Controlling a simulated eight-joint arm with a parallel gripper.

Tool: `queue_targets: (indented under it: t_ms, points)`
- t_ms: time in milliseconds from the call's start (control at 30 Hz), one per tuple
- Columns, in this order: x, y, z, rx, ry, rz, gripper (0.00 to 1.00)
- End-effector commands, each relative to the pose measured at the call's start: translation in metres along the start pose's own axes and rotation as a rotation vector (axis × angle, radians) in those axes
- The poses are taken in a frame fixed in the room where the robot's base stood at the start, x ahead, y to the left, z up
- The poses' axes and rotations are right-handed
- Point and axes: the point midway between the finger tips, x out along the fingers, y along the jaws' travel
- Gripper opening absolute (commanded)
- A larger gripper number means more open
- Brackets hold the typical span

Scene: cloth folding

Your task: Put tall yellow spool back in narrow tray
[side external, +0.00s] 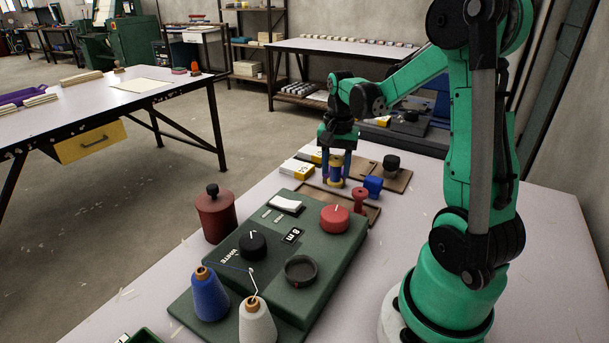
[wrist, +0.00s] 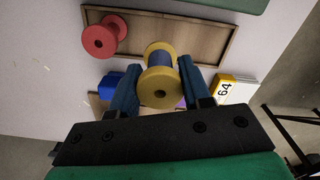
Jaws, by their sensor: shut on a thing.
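The tall yellow spool (side external: 336,171), with a dark blue middle, is held between the fingers of my gripper (side external: 337,160). In the wrist view the yellow spool (wrist: 159,85) points its round end at the camera, between the two blue fingers of my gripper (wrist: 160,88). The narrow wooden tray (wrist: 190,35) lies just beyond it, and the spool's far end overlaps its near edge in the picture. The tray (side external: 371,214) is partly hidden in the side view. Whether the spool touches it, I cannot tell. A red spool (wrist: 100,38) stands at the tray's left end.
A blue object (side external: 373,186) is right of my gripper. A yellow-and-white box (side external: 297,169) is left of it. Behind is a brown board (side external: 395,181) with a black knob (side external: 391,162). The green machine (side external: 325,255) with knobs stands in front.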

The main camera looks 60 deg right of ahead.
Motion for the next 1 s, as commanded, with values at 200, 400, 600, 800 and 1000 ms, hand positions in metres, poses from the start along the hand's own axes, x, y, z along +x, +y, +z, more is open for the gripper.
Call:
queue_targets:
  t_ms: [200, 400, 600, 800, 1000]
  points:
    - [0.019, 0.0, 0.0, 0.0, 0.0, 0.0, 0.0]
    - [0.044, 0.0, 0.0, 0.0, 0.0, 0.0, 0.0]
    - [0.051, 0.0, 0.0, 0.0, 0.0, 0.0, 0.0]
    - [0.052, 0.0, 0.0, 0.0, 0.0, 0.0, 0.0]
    - [0.053, 0.0, 0.0, 0.0, 0.0, 0.0, 0.74]
